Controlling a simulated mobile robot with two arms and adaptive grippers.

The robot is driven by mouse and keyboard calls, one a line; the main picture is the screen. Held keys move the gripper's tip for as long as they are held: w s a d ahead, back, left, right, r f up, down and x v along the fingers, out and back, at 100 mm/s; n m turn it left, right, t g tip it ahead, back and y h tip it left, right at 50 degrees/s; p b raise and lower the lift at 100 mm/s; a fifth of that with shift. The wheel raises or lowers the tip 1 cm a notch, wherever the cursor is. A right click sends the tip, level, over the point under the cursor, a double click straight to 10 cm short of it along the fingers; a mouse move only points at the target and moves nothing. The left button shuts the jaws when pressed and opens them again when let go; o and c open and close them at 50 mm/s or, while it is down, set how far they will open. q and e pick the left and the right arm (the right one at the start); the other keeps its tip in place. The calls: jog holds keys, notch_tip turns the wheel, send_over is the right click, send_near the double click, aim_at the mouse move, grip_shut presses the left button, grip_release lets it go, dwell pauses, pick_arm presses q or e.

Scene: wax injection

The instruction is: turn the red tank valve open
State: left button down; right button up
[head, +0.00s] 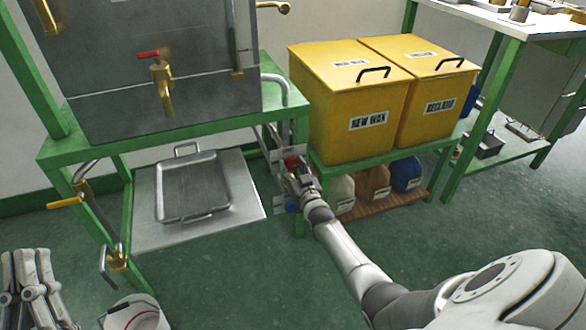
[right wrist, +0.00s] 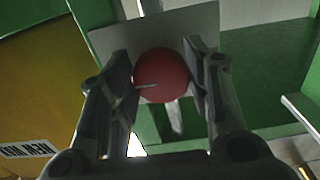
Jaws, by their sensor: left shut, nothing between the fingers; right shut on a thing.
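A round red knob (right wrist: 162,75) with a pale pointer mark sits in front of a light plate (right wrist: 205,25) on the green frame in the right wrist view. It also shows in the head view (head: 291,163) beside the tank stand's right leg. My right gripper (head: 296,178) is shut on this knob, with one finger on each side of it (right wrist: 167,80). A grey tank (head: 110,85) carries a brass tap (head: 161,88) with a red lever (head: 148,55), apart from both grippers. My left gripper (head: 30,272) is shut and empty at the lower left.
Two yellow bins, NEW WAX (head: 345,95) and RECLAIM (head: 440,88), stand right of my right gripper on a green stand. Several jugs are below. A metal tray (head: 193,190) lies under the tank. A white bucket (head: 135,312) stands near my left gripper.

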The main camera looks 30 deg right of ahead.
jog(key=shift+f, duration=0.15)
jog(key=o, duration=1)
jog(key=shift+s, duration=0.15)
jog(key=v, duration=1.1)
jog(key=shift+s, duration=0.4)
jog(key=shift+a, duration=0.1)
